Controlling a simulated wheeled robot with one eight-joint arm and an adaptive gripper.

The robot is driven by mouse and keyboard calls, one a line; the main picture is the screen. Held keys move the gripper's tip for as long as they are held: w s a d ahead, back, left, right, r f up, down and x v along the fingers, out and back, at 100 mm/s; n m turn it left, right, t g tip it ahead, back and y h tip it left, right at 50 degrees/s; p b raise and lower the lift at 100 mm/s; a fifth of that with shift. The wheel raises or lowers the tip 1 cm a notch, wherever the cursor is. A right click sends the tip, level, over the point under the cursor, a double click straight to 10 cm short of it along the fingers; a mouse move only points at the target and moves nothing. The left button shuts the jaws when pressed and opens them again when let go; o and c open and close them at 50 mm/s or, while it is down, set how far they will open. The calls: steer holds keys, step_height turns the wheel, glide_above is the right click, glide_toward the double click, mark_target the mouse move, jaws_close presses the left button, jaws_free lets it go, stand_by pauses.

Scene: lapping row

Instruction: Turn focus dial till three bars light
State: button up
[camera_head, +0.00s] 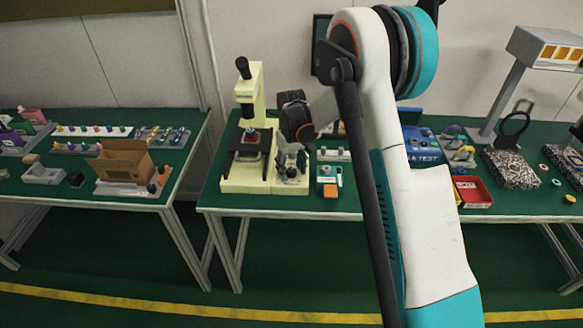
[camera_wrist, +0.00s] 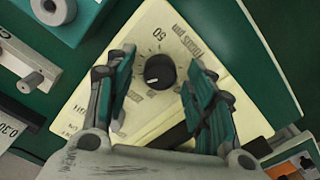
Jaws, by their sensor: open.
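A cream microscope (camera_head: 247,110) stands on the green table in the head view. Its cream base plate (camera_wrist: 145,40) fills the middle of the wrist view. A round black dial (camera_wrist: 160,71) with a short white mark and a printed scale around it sits on that plate. My gripper (camera_wrist: 160,75) is open, with one teal-padded finger on each side of the dial and gaps between. In the head view my gripper (camera_head: 291,167) is low at the microscope's right side and hides the dial. I cannot make out any indicator bars in either view.
A teal box (camera_head: 328,172) with an orange part stands just right of my gripper. Further right are a blue test unit (camera_head: 423,147) and a red tray (camera_head: 473,191). A second table (camera_head: 118,199) with a cardboard box (camera_head: 124,161) is at the left, across a gap.

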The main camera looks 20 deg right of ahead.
mark_target(292, 170)
step_height(292, 170, up, 12)
stand_by(0.6)
